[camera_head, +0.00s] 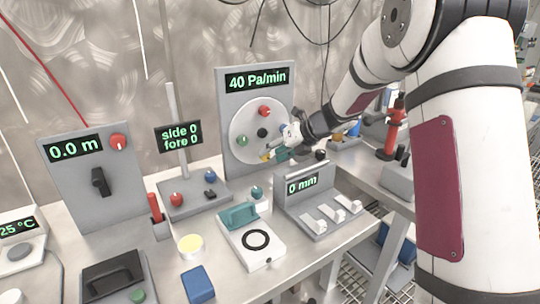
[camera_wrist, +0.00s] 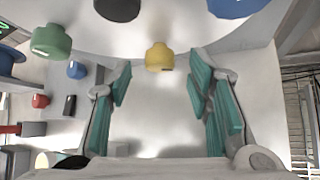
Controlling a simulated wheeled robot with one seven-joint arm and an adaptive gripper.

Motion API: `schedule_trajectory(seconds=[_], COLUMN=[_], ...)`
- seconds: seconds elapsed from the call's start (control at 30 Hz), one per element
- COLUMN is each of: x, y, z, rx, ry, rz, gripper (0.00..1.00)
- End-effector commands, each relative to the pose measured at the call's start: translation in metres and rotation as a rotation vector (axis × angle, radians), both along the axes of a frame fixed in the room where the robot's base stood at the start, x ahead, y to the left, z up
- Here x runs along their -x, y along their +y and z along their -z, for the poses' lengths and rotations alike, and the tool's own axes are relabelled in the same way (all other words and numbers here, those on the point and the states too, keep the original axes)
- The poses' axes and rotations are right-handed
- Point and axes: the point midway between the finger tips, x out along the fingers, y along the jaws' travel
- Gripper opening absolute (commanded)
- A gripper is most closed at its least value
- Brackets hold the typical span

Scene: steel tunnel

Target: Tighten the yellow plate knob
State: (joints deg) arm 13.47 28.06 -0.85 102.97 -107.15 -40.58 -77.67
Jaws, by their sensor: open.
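The yellow knob (camera_head: 267,156) sits low on the round pale plate (camera_head: 240,120) of the upright panel reading "40 Pa/min". In the wrist view the yellow knob (camera_wrist: 159,57) stands centred between my gripper's teal-padded fingers, around the level of their tips, with a gap on each side. My gripper (camera_head: 276,153) is open and empty, facing the lower part of the plate from the right; it fills the wrist view (camera_wrist: 160,75). It partly covers the plate's right side in the head view.
Close by on the plate are a green knob (camera_wrist: 50,41), a black knob (camera_wrist: 118,8) and a blue knob (camera_wrist: 238,6). A red knob (camera_head: 264,111) is at its top. Below stand a "0 mm" switch box (camera_head: 318,205) and a white box with a teal handle (camera_head: 250,240).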

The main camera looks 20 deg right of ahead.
Motion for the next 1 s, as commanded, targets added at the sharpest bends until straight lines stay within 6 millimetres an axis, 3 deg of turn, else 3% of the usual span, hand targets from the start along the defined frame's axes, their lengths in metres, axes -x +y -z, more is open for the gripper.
schedule_trajectory(seconds=[0.4, 0.6, 1.0], x=[0.047, 0.056, 0.056], y=[-0.040, -0.047, -0.046], z=[-0.052, -0.061, -0.064], rx=[0.001, 0.000, 0.000], ry=[-0.002, 0.001, -0.001], rz=[0.002, 0.000, 0.010], gripper=[0.46, 0.46, 0.46])
